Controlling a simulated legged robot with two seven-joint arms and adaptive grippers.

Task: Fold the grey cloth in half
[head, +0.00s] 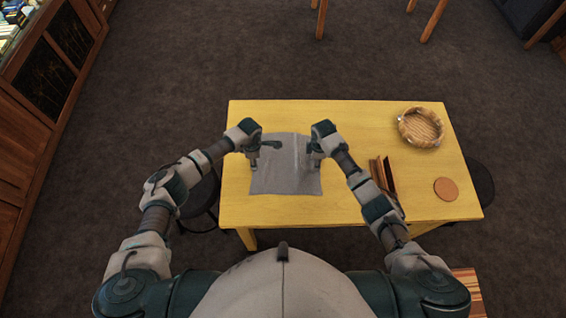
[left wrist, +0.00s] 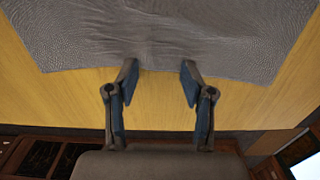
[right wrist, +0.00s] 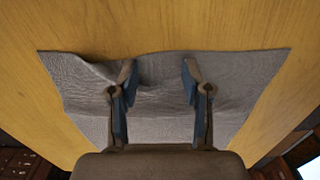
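The grey cloth (head: 288,180) lies on the yellow table (head: 375,195), spread out with some wrinkles near its far part. My left gripper (head: 254,163) is over the cloth's left edge. In the left wrist view my left gripper (left wrist: 160,72) has its fingers apart, with the tips at the cloth's edge (left wrist: 160,40). My right gripper (head: 313,163) is over the cloth's right part. In the right wrist view my right gripper (right wrist: 160,72) has its fingers apart above the cloth, which shows a raised fold (right wrist: 95,72) beside one finger. Nothing is clearly held by either.
A round woven basket (head: 420,128) stands at the table's back right. A round cork coaster (head: 446,189) lies at the right front. A brown wooden holder (head: 388,178) is close to my right forearm. The table's far middle is clear. Dark stools stand beside the table.

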